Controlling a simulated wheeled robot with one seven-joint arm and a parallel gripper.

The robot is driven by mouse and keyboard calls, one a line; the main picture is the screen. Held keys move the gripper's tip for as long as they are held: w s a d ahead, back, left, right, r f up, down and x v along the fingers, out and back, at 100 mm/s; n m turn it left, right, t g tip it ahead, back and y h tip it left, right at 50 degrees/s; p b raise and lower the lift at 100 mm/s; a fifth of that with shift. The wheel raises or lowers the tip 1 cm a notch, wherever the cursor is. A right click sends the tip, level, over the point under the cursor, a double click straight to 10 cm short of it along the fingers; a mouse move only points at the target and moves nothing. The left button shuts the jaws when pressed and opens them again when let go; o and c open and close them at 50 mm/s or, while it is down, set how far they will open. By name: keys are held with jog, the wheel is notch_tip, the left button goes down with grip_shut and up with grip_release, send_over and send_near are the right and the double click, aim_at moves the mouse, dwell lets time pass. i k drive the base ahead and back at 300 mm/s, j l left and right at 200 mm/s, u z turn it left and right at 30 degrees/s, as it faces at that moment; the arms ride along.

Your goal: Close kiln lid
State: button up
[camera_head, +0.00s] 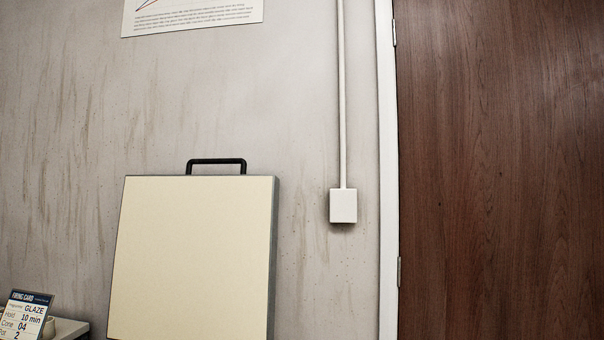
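The kiln lid (195,260) stands raised and nearly upright in the head view, left of centre. It is a cream panel with a grey edge on its right side. A black handle (216,162) sits on its top edge. The lower part of the lid and the kiln body are below the picture. My gripper is not in view.
A firing card (24,316) stands at the lower left on a grey surface (72,327). A white box with a conduit (343,205) is on the wall right of the lid. A brown wooden door (500,170) fills the right side.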

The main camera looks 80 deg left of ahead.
aim_at(195, 255)
jog(key=i+l+z, duration=0.15)
jog(key=z, duration=0.15)
jog(key=i+l+z, duration=0.1)
jog(key=i+z, duration=0.2)
jog(key=i+u, duration=0.3)
jog(key=i, duration=0.15)
jog(key=i+l+u, duration=0.1)
jog(key=i+u, duration=0.15)
jog(key=i, duration=0.15)
jog(key=i+j+u, duration=0.2)
jog(key=i+u, duration=0.15)
jog(key=u, duration=0.15)
jog(key=i+j+u, duration=0.1)
jog(key=i+u, duration=0.65)
jog(key=u, duration=0.25)
jog(key=i+l+u, duration=0.3)
jog(key=u, duration=0.2)
jog(key=i, duration=0.05)
